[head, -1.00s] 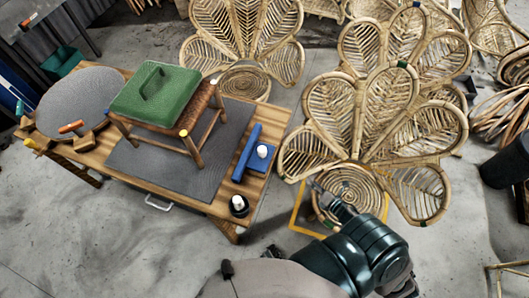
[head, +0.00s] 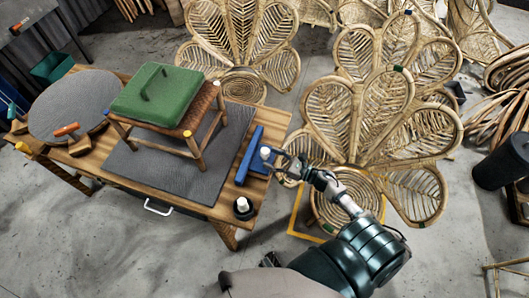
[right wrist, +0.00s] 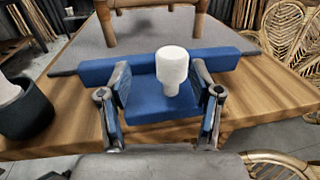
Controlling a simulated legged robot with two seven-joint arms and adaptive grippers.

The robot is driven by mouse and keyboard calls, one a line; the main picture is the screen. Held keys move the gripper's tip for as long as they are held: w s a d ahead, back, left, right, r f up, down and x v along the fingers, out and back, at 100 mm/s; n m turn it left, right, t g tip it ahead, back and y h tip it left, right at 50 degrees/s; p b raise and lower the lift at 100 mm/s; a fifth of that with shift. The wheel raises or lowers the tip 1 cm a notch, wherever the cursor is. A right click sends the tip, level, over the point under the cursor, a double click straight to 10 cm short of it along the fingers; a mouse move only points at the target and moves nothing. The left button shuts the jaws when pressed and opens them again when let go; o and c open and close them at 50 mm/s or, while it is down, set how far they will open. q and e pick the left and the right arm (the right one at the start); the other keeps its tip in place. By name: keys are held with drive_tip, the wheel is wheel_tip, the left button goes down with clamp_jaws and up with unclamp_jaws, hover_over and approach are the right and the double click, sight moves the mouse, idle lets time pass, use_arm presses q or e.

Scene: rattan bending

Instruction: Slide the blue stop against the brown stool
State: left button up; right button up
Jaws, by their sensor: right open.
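The brown stool (head: 207,101) stands on a grey mat on the wooden bench, with a green handled pad (head: 158,92) on top. The blue stop (head: 249,157) lies to its right near the bench edge, apart from it, with bare mat between. The stop has a long bar, a flat block and a white knob (head: 266,153). My right gripper (head: 277,161) is open at the knob. In the right wrist view the fingers (right wrist: 160,74) stand on both sides of the white knob (right wrist: 172,66), over the blue block (right wrist: 150,104).
A black cup with a white top (head: 242,207) stands near the bench's front right corner. An orange-handled tool (head: 66,129) lies by the round grey disc (head: 75,104) at left. Rattan chairs (head: 360,120) stand behind and right of the bench.

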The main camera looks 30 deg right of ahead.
sight(268, 155)
drive_tip(key=x, duration=0.4)
drive_tip(key=shift+w, duration=0.15)
drive_tip(key=d, duration=0.2)
drive_tip(key=d+f, duration=0.1)
drive_tip(key=shift+w+d+f, duration=0.1)
drive_tip(key=shift+w, duration=0.2)
drive_tip(key=shift+a, duration=0.25)
drive_tip(key=a, duration=0.1)
drive_tip(key=a+r, duration=0.1)
drive_tip(key=a, duration=0.1)
clamp_jaws()
drive_tip(key=shift+d, duration=0.4)
drive_tip(key=shift+c, duration=0.5)
unclamp_jaws()
drive_tip(key=shift+d+f, duration=0.15)
drive_tip(key=shift+d, duration=0.35)
drive_tip(key=shift+d+f, duration=0.2)
drive_tip(key=shift+d, duration=0.25)
drive_tip(key=shift+o, duration=0.5)
drive_tip(key=shift+a+r, duration=0.15)
drive_tip(key=shift+a, duration=0.45)
drive_tip(key=shift+s+a, duration=0.1)
drive_tip(key=shift+a, duration=0.15)
drive_tip(key=shift+s, duration=0.25)
use_arm(q)
drive_tip(key=shift+s+f, duration=0.45)
drive_tip(key=shift+s, duration=0.05)
use_arm(e)
drive_tip(key=v, duration=1.1)
